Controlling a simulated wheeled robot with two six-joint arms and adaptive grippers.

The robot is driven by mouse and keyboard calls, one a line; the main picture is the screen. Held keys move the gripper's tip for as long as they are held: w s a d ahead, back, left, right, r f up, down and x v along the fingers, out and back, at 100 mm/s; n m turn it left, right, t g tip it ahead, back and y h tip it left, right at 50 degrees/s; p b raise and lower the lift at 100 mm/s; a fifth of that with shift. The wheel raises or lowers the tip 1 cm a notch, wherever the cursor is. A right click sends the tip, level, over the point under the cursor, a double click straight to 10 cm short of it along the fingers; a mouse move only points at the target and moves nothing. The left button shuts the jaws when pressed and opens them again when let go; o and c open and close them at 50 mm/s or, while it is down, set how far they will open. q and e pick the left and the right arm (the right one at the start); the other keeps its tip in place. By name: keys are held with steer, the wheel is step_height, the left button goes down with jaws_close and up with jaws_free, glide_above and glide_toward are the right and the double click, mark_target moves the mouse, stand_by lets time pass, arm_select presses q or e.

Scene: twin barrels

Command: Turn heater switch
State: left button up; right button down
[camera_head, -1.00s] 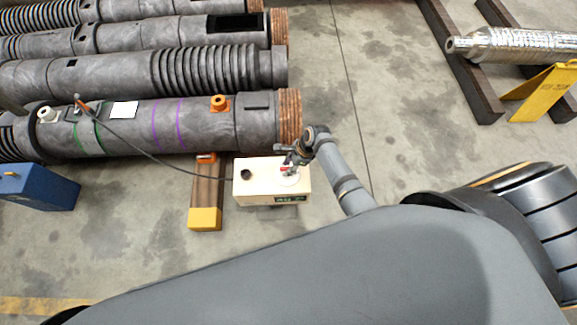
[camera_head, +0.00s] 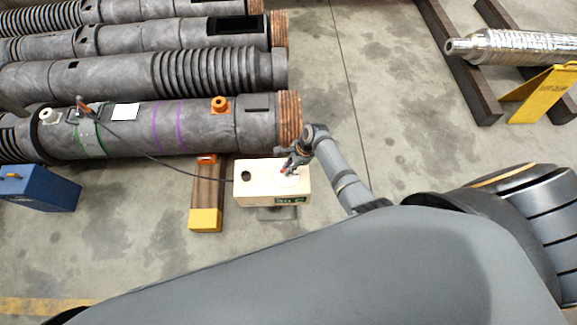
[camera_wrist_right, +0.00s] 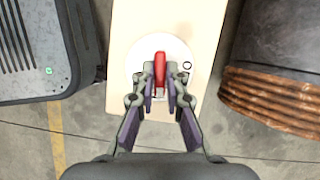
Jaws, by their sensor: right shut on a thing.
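The heater box (camera_head: 258,188) is a cream box on the floor below the end of the nearest barrel. A black knob (camera_head: 245,176) sits on its top left, and a small green display (camera_head: 290,200) is on its front. The red heater switch (camera_wrist_right: 160,68) stands on a white round dial (camera_wrist_right: 178,52) on the box top. My right gripper (camera_wrist_right: 160,92) is shut on the near end of the red switch, whose far end shows beyond the fingertips. In the head view my right gripper (camera_head: 287,165) is over the dial and partly hides the switch. My left gripper is not in view.
Several grey barrels (camera_head: 205,120) lie at the upper left. A dark cable (camera_head: 165,163) runs from the box to the nearest barrel. A wooden beam with a yellow end (camera_head: 205,219) is left of the box. A blue box (camera_head: 40,190) stands far left.

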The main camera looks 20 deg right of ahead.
steer(key=shift+r+n, duration=0.15)
steer(key=shift+n, duration=0.35)
steer(key=shift+w+n+g+p, duration=0.1)
steer(key=shift+n+g+p, duration=0.4)
steer(key=shift+n, duration=0.4)
steer(key=shift+n+g, duration=0.4)
steer(key=shift+n, duration=0.5)
steer(key=n, duration=0.1)
steer(key=n+g, duration=0.1)
steer(key=shift+w+f+n, duration=0.1)
steer(key=shift+f+n, duration=0.1)
steer(key=shift+n, duration=0.1)
steer(key=n, duration=0.2)
steer(key=n+g+h+b, duration=0.1)
steer(key=n, duration=0.1)
steer(key=shift+w+a+n+h+b, duration=0.1)
steer(key=shift+a+n+h+b, duration=0.05)
steer(key=shift+n+h+b, duration=0.15)
steer(key=shift+n+g+h+b, duration=0.3)
steer(key=shift+n+g+h, duration=0.1)
steer(key=shift+n, duration=1.3)
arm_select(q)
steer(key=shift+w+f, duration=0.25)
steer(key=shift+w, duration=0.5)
arm_select(e)
steer(key=shift+n+h, duration=0.4)
steer(key=shift+n, duration=0.1)
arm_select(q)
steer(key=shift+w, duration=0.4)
